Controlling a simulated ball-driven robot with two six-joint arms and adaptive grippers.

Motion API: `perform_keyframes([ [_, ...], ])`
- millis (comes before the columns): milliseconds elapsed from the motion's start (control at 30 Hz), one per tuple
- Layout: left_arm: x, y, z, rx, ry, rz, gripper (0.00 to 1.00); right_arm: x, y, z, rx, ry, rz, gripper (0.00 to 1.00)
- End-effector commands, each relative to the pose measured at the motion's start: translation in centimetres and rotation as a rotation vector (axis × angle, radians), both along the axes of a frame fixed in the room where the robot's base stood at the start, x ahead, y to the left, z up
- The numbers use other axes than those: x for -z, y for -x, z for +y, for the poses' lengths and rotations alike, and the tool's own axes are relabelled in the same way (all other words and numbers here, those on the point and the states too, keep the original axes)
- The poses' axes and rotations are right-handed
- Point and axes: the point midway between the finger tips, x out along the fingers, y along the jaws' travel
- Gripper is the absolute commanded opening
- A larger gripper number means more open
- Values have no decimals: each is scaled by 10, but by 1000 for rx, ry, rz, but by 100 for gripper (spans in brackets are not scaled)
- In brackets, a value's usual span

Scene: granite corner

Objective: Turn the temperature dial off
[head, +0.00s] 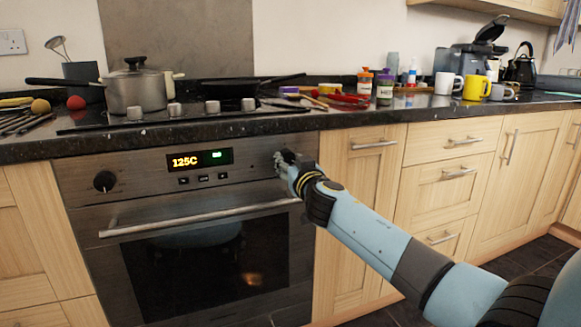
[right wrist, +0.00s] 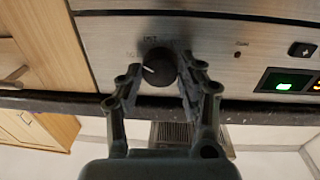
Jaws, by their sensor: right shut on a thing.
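The oven's display (head: 199,160) is lit and reads 125C with a green mark beside it. My right gripper (head: 287,163) is at the right end of the oven's control panel and covers the dial there in the head view. In the right wrist view, the black temperature dial (right wrist: 157,68) with its white pointer line sits between the fingers of my right gripper (right wrist: 158,80), which is shut on it. Another black dial (head: 104,181) is at the left end of the panel. My left gripper is not in view.
The oven door handle (head: 200,219) runs below the panel. Above is a dark granite counter (head: 230,127) with a hob, a pot (head: 136,88), jars, and yellow (head: 477,88) and white mugs. Wooden drawers (head: 448,185) stand right of the oven. The floor in front is partly visible.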

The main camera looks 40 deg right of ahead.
Motion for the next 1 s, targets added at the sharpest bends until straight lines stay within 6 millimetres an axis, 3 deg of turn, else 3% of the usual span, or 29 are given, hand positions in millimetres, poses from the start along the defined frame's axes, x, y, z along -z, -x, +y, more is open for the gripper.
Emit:
perform_keyframes([
  [200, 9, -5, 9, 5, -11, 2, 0, 4, 0, 0, -1, 195, 47, 6],
  [1000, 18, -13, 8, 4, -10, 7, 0, 2, 1, -2, -1, 935, 225, 5],
])
